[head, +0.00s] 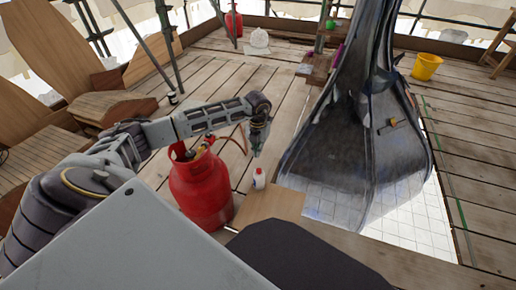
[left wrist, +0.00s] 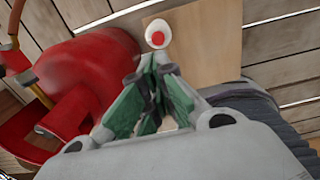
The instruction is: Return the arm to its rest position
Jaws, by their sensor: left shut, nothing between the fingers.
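My left arm reaches in from the left of the head view. Its gripper (head: 256,148) points down, with its fingers shut and empty. A white bottle with a red cap (head: 259,178) stands just below the fingertips in the head view. In the left wrist view the bottle (left wrist: 157,36) shows from above, just past the shut fingers (left wrist: 156,75); I cannot tell whether they touch it. My right gripper is not in view.
A red gas cylinder (head: 201,190) stands close beside my left forearm. A brown board (head: 270,207) lies near the bottle. The large dark spire (head: 365,140) rises to the right over a floor opening. A yellow bucket (head: 426,67) stands at the far right.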

